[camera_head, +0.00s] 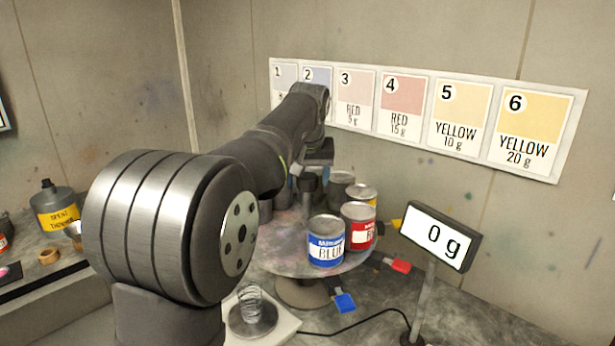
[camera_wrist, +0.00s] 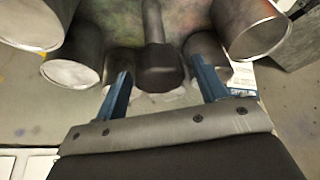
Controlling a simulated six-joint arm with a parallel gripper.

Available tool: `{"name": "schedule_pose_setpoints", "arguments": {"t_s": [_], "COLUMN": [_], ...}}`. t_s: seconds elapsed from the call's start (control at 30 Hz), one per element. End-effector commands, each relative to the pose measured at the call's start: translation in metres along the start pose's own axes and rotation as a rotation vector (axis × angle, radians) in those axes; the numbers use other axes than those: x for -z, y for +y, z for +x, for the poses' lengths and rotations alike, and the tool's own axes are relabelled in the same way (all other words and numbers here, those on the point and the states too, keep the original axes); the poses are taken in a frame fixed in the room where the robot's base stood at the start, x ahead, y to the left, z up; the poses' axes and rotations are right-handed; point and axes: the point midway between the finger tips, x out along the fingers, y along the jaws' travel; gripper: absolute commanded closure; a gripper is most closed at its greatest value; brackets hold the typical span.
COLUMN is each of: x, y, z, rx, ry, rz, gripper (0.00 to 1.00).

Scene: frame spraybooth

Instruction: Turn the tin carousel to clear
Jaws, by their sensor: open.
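The tin carousel (camera_head: 285,258) is a round, paint-stained turntable on a pedestal. My gripper (camera_head: 316,165) is over the carousel. In the wrist view my gripper (camera_wrist: 160,66) is open, its two blue fingers spread on either side of a dark round-ended post (camera_wrist: 158,68); contact cannot be told. Grey tins (camera_wrist: 253,25) surround the post in that view.
A display reading 0 g (camera_head: 438,237) stands right of the carousel. A numbered chart (camera_head: 400,105) hangs behind. A thinner can (camera_head: 55,208) stands left.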

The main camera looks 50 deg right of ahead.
Motion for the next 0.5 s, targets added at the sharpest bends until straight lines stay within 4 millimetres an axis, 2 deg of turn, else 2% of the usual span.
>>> {"name": "schedule_pose_setpoints", "arguments": {"t_s": [0.2, 0.27, 0.5], "x": [0.0, 0.0, 0.0], "y": [0.0, 0.0, 0.0001], "z": [0.0004, 0.0003, 0.0002], "rx": [0.0, 0.0, 0.0], "ry": [0.0, 0.0, 0.0], "rz": [0.0, 0.0, 0.0], "gripper": [0.34, 0.44, 0.91]}}
